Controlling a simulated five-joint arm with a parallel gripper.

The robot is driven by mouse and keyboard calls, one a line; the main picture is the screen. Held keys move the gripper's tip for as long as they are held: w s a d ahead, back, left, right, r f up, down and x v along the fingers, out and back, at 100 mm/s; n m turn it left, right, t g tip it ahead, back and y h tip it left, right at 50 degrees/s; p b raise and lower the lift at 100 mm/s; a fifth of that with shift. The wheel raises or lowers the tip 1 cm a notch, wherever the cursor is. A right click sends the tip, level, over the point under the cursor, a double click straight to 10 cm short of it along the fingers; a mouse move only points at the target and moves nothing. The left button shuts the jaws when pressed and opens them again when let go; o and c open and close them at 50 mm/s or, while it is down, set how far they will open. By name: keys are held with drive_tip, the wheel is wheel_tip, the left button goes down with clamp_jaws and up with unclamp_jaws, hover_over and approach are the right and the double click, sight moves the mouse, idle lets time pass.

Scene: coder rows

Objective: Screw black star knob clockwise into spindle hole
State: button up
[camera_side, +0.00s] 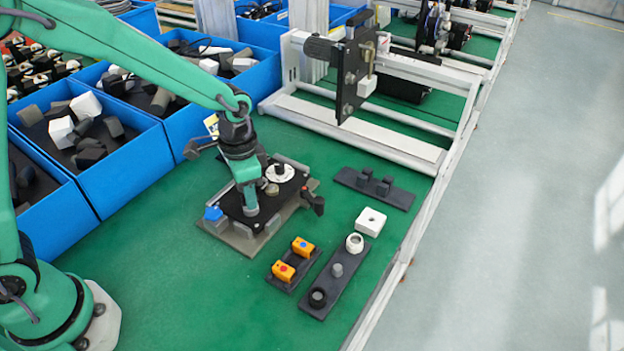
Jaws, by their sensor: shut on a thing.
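A dark fixture plate (232,202) lies on a grey base on the green table, in the middle of the side view. My gripper (250,212) points down over the plate's front part. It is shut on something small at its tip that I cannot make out. A black knob-like part (315,202) sticks out at the fixture's right edge; I cannot tell whether it is the star knob. A white disc (280,173) with a dark centre sits at the plate's back, right of my gripper. The spindle hole cannot be made out.
Right of the fixture are a dark strip with round parts (328,288), two orange blocks (284,272), a white block (370,221) and a dark rack (362,191). Blue bins (127,166) stand at left. A white frame (384,140) stands behind. The front table is clear.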

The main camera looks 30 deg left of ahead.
drive_tip(key=m, duration=0.3)
drive_tip(key=shift+m, duration=0.3)
clamp_jaws()
drive_tip(key=o, duration=1.2)
unclamp_jaws()
drive_tip(key=shift+m, duration=0.3)
drive_tip(key=shift+r, duration=0.1)
drive_tip(key=shift+r, duration=3.8)
